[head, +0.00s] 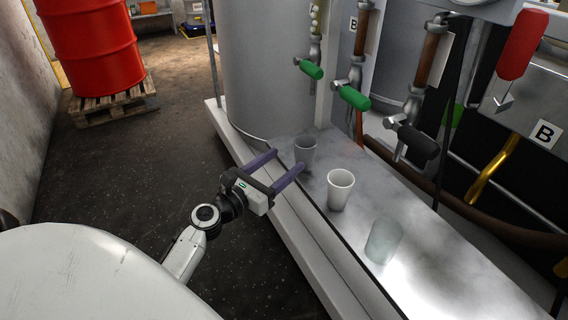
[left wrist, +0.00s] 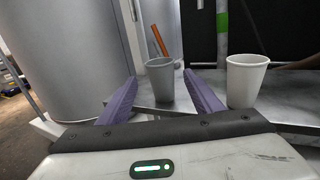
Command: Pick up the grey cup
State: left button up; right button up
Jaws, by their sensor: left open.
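The grey cup (head: 305,152) stands upright on the metal ledge (head: 345,240), the farthest of three cups in the head view. My left gripper (head: 288,162) is open, its two purple fingers pointing at the grey cup from the ledge's near edge. In the left wrist view the grey cup (left wrist: 160,80) appears between and beyond the fingertips (left wrist: 162,84), with nothing held. A white cup (head: 340,190) stands to the right of the grey one; it also shows in the left wrist view (left wrist: 245,80), right of the right finger. My right gripper is in neither view.
A translucent glass-like cup (head: 383,242) stands nearer on the ledge. Green-handled valves (head: 352,97) and a black-handled one (head: 416,141) hang above the ledge. A large grey tank (head: 265,70) stands behind. A red drum (head: 92,45) rests on a wooden pallet (head: 110,107) at the far left.

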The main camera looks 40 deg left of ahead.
aim_at(299, 150)
pick_arm(q)
jog(key=shift+o, duration=0.6)
jog(key=shift+w, duration=0.2)
jog(key=w+b, duration=0.1)
jog(key=w, duration=0.9)
jog(key=shift+b, duration=0.35)
jog(key=shift+c, duration=0.4)
jog(key=shift+s, duration=0.1)
jog(key=c, duration=1)
